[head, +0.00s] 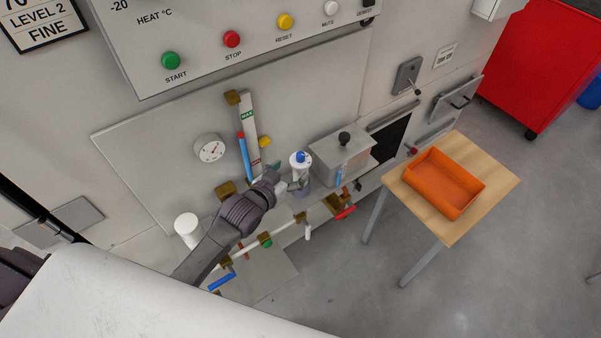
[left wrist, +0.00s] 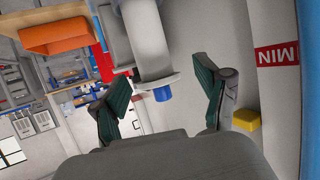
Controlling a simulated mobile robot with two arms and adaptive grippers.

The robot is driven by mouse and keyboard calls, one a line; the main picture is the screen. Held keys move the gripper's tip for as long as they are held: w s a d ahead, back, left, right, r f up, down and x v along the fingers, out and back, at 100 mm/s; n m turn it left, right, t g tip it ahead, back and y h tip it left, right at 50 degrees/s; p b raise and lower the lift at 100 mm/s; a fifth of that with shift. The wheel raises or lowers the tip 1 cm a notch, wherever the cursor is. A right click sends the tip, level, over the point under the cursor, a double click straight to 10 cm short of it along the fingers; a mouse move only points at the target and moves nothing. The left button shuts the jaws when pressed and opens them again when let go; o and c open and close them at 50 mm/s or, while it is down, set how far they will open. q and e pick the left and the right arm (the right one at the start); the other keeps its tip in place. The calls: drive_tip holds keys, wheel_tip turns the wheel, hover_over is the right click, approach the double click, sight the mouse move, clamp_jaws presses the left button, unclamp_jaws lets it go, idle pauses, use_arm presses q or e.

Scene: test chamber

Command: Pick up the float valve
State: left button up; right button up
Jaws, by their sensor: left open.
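The float valve looks to be the white cylindrical part with a blue cap (head: 300,161) standing at the wall panel, left of the grey metal box. In the left wrist view a white flanged cylinder (left wrist: 148,45) with a blue end appears between and beyond the fingers. My left gripper (head: 288,176) is open right beside the white part, with its fingers spread toward it. It also shows open and empty in the left wrist view (left wrist: 163,88). I cannot tell whether the fingers touch the part. The gripper hides some of its lower side. My right gripper is not in view.
A grey box with a black knob (head: 342,155) stands close right of the valve. A level gauge (head: 248,125) and round dial (head: 209,149) are left. Pipes with coloured handles run below. A wooden table (head: 458,229) holds an orange tray (head: 417,170). Floor beyond is clear.

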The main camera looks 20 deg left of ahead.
sight(296, 170)
use_arm(q)
drive_tip(key=shift+d+p+x, duration=0.2)
drive_tip(key=shift+x, duration=1.15)
drive_tip(key=shift+d+p+x, duration=0.15)
drive_tip(key=shift+x, duration=1.2)
drive_tip(key=shift+s+f, duration=0.1)
drive_tip(key=shift+s, duration=0.05)
drive_tip(key=c, duration=1.2)
drive_tip(key=shift+c, duration=0.9)
